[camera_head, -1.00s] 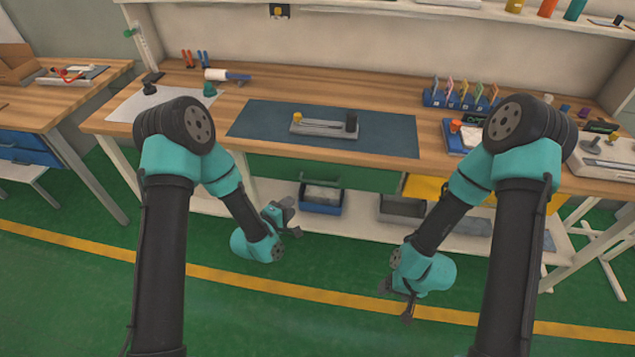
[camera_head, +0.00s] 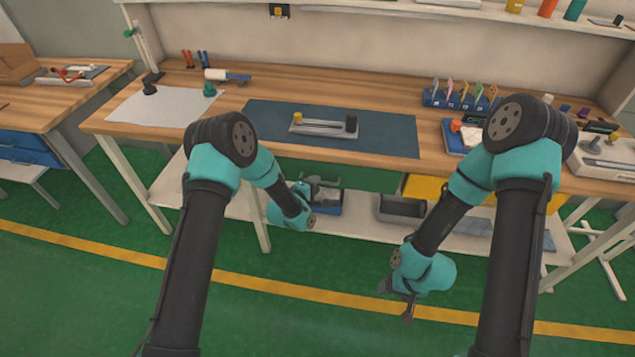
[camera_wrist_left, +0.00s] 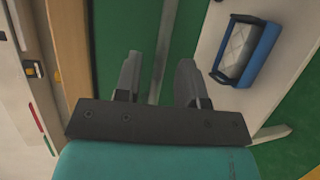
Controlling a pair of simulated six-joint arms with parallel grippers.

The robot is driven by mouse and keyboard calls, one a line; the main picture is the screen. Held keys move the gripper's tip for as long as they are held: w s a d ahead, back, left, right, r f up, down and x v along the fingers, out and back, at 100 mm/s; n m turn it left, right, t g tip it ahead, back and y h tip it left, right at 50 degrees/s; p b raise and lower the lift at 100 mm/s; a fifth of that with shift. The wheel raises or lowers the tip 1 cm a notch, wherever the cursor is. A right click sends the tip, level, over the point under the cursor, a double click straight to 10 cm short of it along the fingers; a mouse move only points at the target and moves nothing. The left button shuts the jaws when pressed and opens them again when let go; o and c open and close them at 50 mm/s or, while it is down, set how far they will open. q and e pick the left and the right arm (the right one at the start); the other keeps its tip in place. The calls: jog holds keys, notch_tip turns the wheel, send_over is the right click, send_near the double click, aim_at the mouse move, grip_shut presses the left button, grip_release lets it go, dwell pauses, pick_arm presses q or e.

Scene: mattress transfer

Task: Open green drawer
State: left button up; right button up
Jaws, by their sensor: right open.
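The green drawer (camera_head: 350,177) is under the worktop, its front partly hidden by my left arm in the head view. It looks shut. In the left wrist view the green drawer front (camera_wrist_left: 120,35) fills the upper middle, with a long grey bar, seemingly its handle (camera_wrist_left: 167,45), across it. My left gripper (camera_head: 318,184) is at the drawer front. In the left wrist view it (camera_wrist_left: 158,78) is open, with the bar between its two fingers in the picture; I cannot tell whether they touch it. My right gripper (camera_head: 396,300) is open and empty, low in front of the bench.
The wooden worktop (camera_head: 210,127) is above the drawer. A yellow drawer (camera_head: 420,187) is to the right. A blue bin (camera_head: 328,203) and a grey bin (camera_head: 402,208) stand on the lower shelf (camera_head: 365,228). The floor in front is clear.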

pick_arm(q)
jog(key=shift+x, duration=1.2)
jog(key=shift+c, duration=0.4)
grip_shut()
